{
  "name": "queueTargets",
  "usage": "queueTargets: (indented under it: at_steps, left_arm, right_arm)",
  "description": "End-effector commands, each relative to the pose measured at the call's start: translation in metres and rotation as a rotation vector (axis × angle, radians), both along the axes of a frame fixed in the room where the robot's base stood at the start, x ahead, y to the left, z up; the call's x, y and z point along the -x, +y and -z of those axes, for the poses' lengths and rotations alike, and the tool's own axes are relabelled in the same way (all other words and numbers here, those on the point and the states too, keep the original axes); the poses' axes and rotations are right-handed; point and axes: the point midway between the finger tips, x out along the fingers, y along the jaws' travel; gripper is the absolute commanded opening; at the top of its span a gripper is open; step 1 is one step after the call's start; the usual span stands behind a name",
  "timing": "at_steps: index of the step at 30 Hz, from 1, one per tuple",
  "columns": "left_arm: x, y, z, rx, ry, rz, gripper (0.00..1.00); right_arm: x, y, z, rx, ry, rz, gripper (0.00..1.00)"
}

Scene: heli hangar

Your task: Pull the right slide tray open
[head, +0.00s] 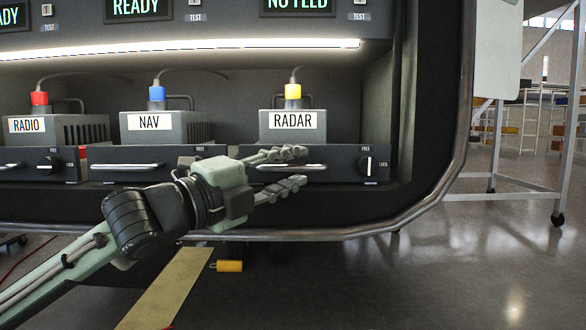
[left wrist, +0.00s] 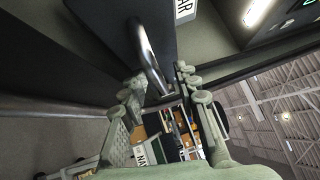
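The right slide tray (head: 340,155) is a dark drawer front under the grey RADAR box (head: 290,133), in line with the neighbouring trays. Its light bar handle (head: 318,167) runs across the front. A knob (head: 368,167) at its right end has its white mark upright, towards FREE. My left gripper (head: 300,168) is at this handle, one finger above and one below, with a gap between them. In the left wrist view the metal handle (left wrist: 148,58) reaches in between the spread fingers (left wrist: 160,77). I cannot tell whether they touch it. My right gripper is not in view.
The NAV tray (head: 110,167) and RADIO box (head: 38,130) are to the left. A rounded metal rail (head: 350,234) edges the rack below the trays. A yellow block (head: 229,266) lies on the floor. Open floor and a wheeled frame (head: 510,187) are at the right.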

Motion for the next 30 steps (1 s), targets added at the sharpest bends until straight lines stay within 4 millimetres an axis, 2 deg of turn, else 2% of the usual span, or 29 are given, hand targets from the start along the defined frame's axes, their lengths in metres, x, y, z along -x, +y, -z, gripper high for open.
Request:
queueTargets:
  at_steps: [10, 17, 18, 30]
  left_arm:
    - [-0.0036, -0.0038, -0.0002, -0.001, 0.001, 0.0, 0.3]
    - [-0.0034, -0.0037, -0.0003, -0.001, 0.001, 0.0, 0.01]
    - [-0.0034, -0.0037, -0.0002, -0.001, 0.001, 0.0, 0.0]
    - [-0.0034, -0.0036, -0.0001, -0.001, 0.001, 0.0, 0.0]
  right_arm:
    - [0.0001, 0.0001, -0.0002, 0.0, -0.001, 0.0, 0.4]
    - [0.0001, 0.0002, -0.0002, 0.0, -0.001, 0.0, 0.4]
    - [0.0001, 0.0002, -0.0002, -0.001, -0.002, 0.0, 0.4]
    - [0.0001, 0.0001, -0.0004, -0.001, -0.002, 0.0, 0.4]
